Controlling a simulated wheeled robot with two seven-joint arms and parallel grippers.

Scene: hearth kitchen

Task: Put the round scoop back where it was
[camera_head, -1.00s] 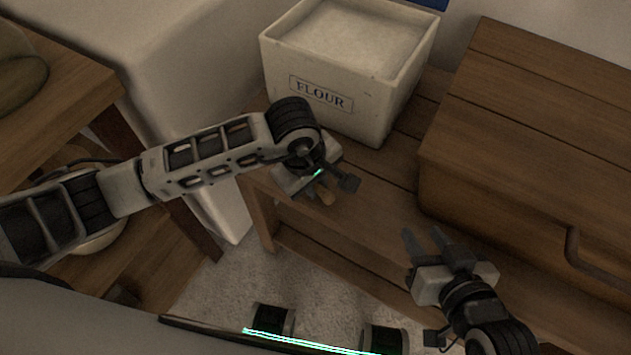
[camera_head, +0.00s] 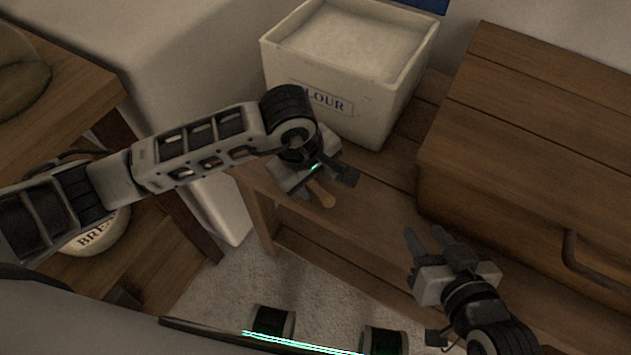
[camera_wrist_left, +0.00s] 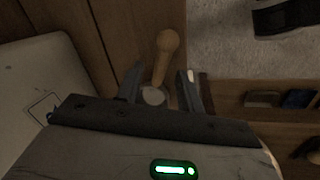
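The round scoop shows its wooden handle (camera_head: 320,194) in the head view, on the wooden bench beside the flour bin. In the left wrist view the handle (camera_wrist_left: 164,52) points away from my gripper, and part of its pale round bowl (camera_wrist_left: 153,96) shows at the gripper's edge. My left gripper (camera_head: 329,188) is over the scoop. Its fingers (camera_wrist_left: 160,80) stand apart, with gaps on both sides of the scoop's neck. The rest of the bowl is hidden by the gripper. My right gripper (camera_head: 424,236) is open and empty at the bench's right part.
The white flour bin (camera_head: 370,107), full of flour, stands behind my left gripper. A wooden box (camera_head: 520,170) with a handle takes up the right of the bench (camera_head: 375,215). A side table (camera_head: 70,90) and a bread crock (camera_head: 92,238) are at left.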

